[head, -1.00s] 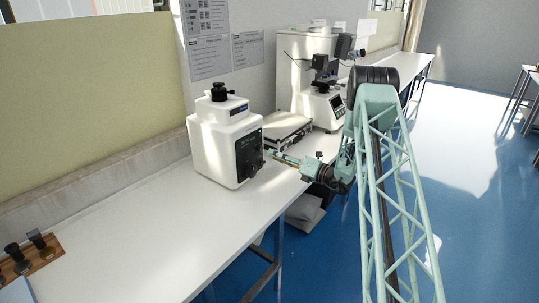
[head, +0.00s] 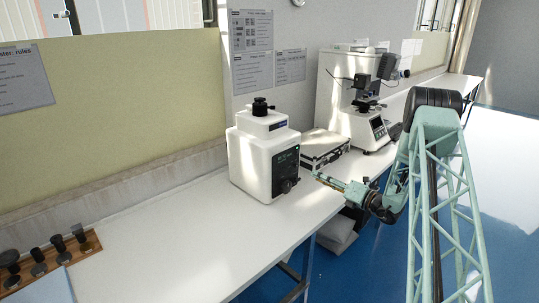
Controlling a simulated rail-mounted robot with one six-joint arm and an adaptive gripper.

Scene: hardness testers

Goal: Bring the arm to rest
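My gripper (head: 326,179) is at the end of the pale green lattice arm, seen from the side in the head view. It is small here, and its fingers point left toward the white machine. I cannot make out whether the fingers are open or shut, and I see no object in them. The white box-shaped machine (head: 257,160) with a black knob on top and a dark front panel stands on the white bench (head: 190,235). The gripper tip is to the right of its front panel, with a gap between them in the picture.
A wooden rack (head: 84,251) with several black-topped pieces is at the bench's left end. The middle of the bench is clear. Blue floor lies to the right.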

